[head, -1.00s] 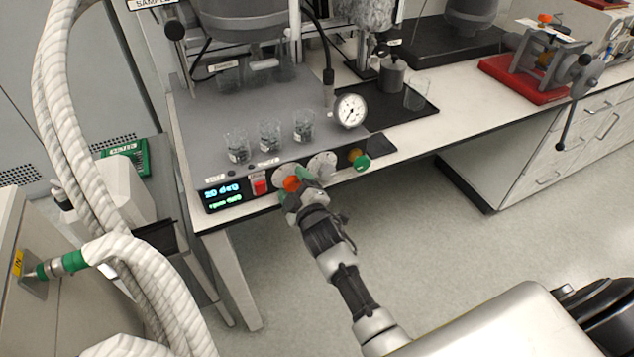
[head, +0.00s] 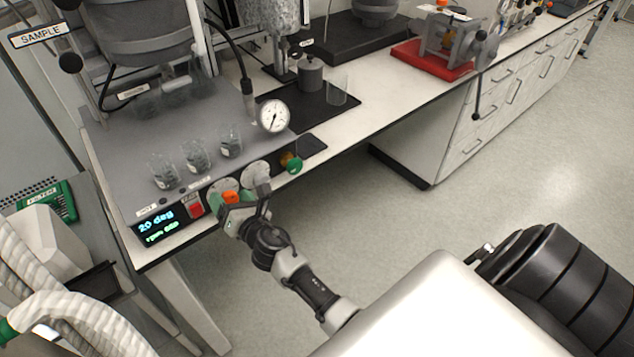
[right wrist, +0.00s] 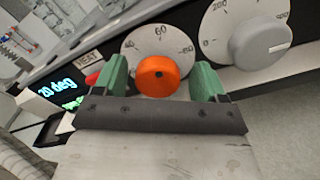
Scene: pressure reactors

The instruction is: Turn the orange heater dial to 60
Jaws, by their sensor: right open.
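The orange heater dial (head: 230,197) is on the reactor's front panel, beside the red switch (head: 196,209). In the right wrist view the orange dial (right wrist: 164,75) sits in front of a white scale plate (right wrist: 158,42), with 60 at the top. The display (head: 159,226) reads 20 deg. My right gripper (head: 244,208) is at the dial. In the right wrist view its green fingers (right wrist: 162,80) are open, one on each side of the dial, with gaps between. The dial's pointer mark cannot be made out. My left gripper is not in view.
A grey dial (right wrist: 262,42) is just right of the orange one. A green-handled valve (head: 294,165) and a pressure gauge (head: 273,116) are further right. Several glass beakers (head: 197,157) stand on the reactor top. The floor in front is free.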

